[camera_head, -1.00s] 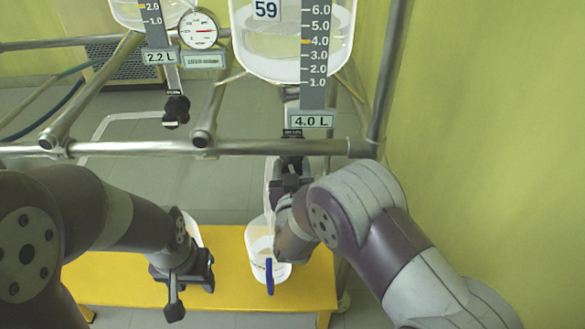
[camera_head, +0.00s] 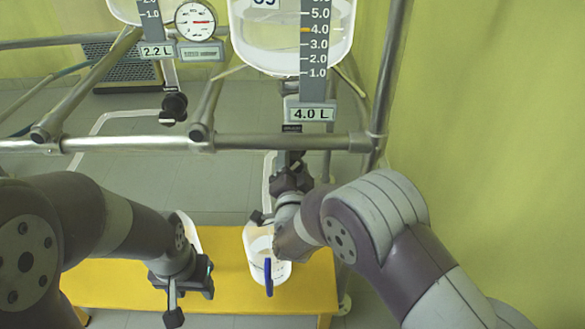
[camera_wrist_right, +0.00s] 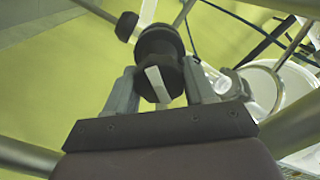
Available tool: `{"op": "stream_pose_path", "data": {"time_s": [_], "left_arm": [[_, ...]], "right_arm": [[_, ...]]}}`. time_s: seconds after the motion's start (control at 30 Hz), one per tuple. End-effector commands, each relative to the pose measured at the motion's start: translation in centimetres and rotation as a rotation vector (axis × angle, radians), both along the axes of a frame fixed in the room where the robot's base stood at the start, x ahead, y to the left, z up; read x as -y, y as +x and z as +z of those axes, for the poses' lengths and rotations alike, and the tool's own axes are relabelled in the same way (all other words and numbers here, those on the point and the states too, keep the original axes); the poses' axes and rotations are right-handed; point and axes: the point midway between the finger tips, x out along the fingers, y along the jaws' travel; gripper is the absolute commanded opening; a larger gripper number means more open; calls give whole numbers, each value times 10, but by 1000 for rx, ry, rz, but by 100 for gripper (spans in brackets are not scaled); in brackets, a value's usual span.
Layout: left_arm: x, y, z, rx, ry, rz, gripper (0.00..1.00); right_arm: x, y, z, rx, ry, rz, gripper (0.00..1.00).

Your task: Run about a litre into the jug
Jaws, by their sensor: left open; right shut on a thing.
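The glass reactor (camera_head: 262,35) stands at top centre with clear liquid inside. Its grey scale has an orange mark near 4.0, and the plate (camera_head: 310,114) below reads 4.0 L. The black outlet valve (camera_head: 290,165) hangs under it. My right gripper (camera_head: 287,195) is shut on the valve's black knob, which shows between the fingers in the right wrist view (camera_wrist_right: 160,45). The white jug (camera_head: 255,240) with a blue handle (camera_head: 268,277) stands below, partly hidden by my right arm. Whether liquid runs is unclear. My left gripper (camera_head: 188,285) is open, left of the jug.
The jug stands on a yellow bench (camera_head: 120,285). Another white vessel (camera_head: 187,228) is mostly hidden behind my left gripper. A second reactor with a 2.2 L plate (camera_head: 157,51) and its own valve (camera_head: 173,108) is at upper left. A metal rail (camera_head: 250,142) crosses the view.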

Motion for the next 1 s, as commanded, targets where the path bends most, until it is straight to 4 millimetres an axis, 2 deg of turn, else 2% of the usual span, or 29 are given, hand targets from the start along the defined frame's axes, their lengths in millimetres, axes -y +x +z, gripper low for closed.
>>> {"op": "stream_pose_path", "data": {"time_s": [0.6, 1.0], "left_arm": [[0, 0, -45, 0, 0, 0, 48], [0, 0, -65, 0, 0, 0, 48]], "right_arm": [[1, 0, -6, -1, 563, -1, 24], [1, 0, -5, -3, 788, -1, 24]]}}
